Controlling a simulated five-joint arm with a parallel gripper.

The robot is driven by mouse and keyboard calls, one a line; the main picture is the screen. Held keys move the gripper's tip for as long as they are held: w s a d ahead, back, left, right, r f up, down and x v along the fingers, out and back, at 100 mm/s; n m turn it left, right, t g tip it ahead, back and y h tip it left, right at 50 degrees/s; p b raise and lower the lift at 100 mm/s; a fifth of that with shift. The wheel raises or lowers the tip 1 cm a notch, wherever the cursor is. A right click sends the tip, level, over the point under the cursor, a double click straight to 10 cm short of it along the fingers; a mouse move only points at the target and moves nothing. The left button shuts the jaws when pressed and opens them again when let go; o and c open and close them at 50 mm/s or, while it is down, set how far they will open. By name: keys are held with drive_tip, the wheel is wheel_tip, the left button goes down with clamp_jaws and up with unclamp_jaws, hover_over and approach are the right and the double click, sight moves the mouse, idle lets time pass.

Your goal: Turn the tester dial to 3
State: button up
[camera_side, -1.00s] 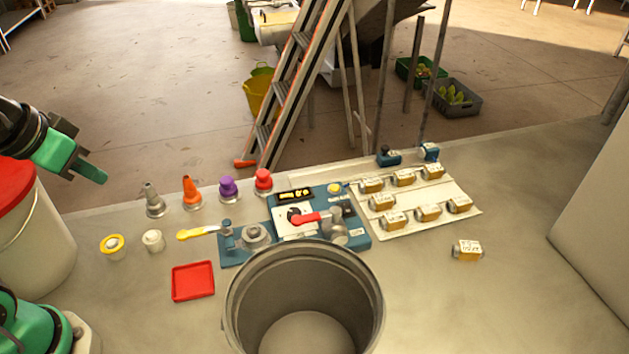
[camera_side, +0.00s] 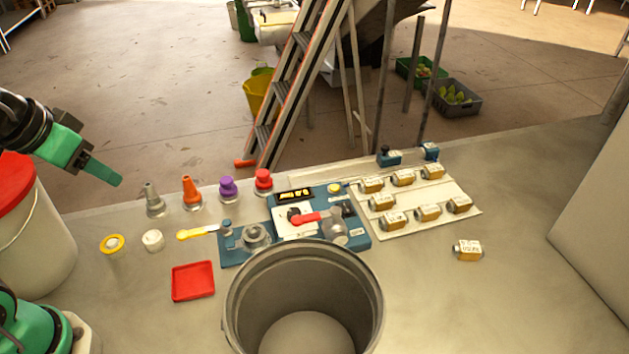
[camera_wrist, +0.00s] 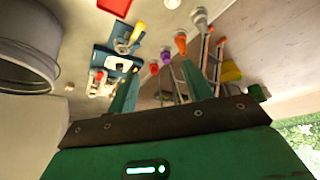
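The tester (camera_side: 262,229) is a blue unit on the bench behind the grey bucket, with a white panel, a small dark display and a red lever (camera_side: 306,219). A dark round dial (camera_side: 293,214) shows on the panel, partly covered by the lever; its numbers are too small to read. The tester (camera_wrist: 105,58) is also in the wrist view, left of the fingers. My gripper (camera_side: 118,182) is high at the left in the side view, well away from the tester. In the wrist view my gripper (camera_wrist: 160,68) has its two green fingers apart with nothing between them.
A large grey bucket (camera_side: 238,312) stands in front of the tester. Coloured nozzles (camera_side: 191,192) and a red tray (camera_side: 193,281) are to its left. Several labelled blocks lie on a pale mat (camera_side: 420,211) to its right. A lidded white bucket (camera_side: 38,245) stands at far left.

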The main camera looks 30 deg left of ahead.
drive_tip(key=w+d+r+n+g, duration=0.1)
drive_tip(key=w+d+n, duration=0.15)
drive_tip(key=w, duration=0.55)
drive_tip(key=n+g, duration=0.4)
drive_tip(key=n, duration=0.2)
hover_over(294, 211)
wheel_tip(294, 211, down, 14)
drive_tip(key=shift+s+a+f, duration=0.1)
drive_tip(key=shift+a+f, duration=0.05)
drive_tip(key=shift+d+f, duration=0.2)
drive_tip(key=shift+f, duration=0.05)
drive_tip(key=shift+f, duration=3.9)
drive_tip(key=c, duration=1)
